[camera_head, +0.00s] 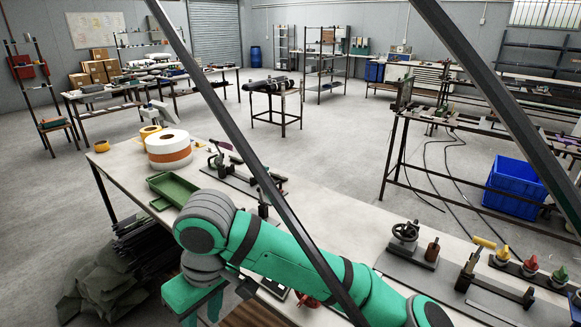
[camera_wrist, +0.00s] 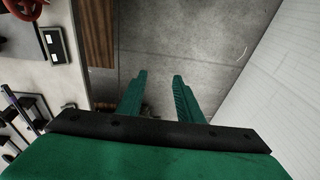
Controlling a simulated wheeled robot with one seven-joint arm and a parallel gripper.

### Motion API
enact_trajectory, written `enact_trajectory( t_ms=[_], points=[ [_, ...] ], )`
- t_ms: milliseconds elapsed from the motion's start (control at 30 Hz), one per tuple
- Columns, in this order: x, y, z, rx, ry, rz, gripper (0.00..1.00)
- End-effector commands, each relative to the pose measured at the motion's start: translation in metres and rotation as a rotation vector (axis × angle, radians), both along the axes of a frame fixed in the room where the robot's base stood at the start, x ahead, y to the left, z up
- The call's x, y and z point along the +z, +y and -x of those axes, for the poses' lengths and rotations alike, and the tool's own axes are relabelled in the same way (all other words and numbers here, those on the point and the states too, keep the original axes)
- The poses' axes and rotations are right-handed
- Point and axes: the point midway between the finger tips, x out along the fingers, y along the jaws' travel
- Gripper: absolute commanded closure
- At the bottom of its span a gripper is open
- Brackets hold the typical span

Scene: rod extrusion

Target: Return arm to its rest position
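My green arm (camera_head: 300,262) reaches across the lower middle of the head view, bent at a grey joint, over the near side of the workbench (camera_head: 330,208). In the wrist view my gripper (camera_wrist: 161,76) shows two green fingers set apart with nothing between them. It points down past the bench edge toward the grey concrete floor (camera_wrist: 190,30). In the head view the fingertips are cut off or hidden at the lower edge.
The bench holds a tape roll (camera_head: 169,149), a green tray (camera_head: 172,188), a handwheel fixture (camera_head: 406,236) and several valves at right. Dark sacks (camera_head: 105,285) lie on the floor at left. A blue crate (camera_head: 515,187) stands under the right table. Dark diagonal bars cross the head view.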

Motion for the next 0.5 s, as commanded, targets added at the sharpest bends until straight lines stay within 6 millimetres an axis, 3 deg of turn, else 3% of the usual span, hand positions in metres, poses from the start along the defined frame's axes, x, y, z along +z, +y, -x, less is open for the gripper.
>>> enact_trajectory(
  t_ms=[233,500],
  points=[
    [-0.006,0.045,0.000,0.010,-0.004,-0.209,0.67],
    [0.000,0.112,-0.003,-0.019,-0.021,-0.573,0.67]
  ],
)
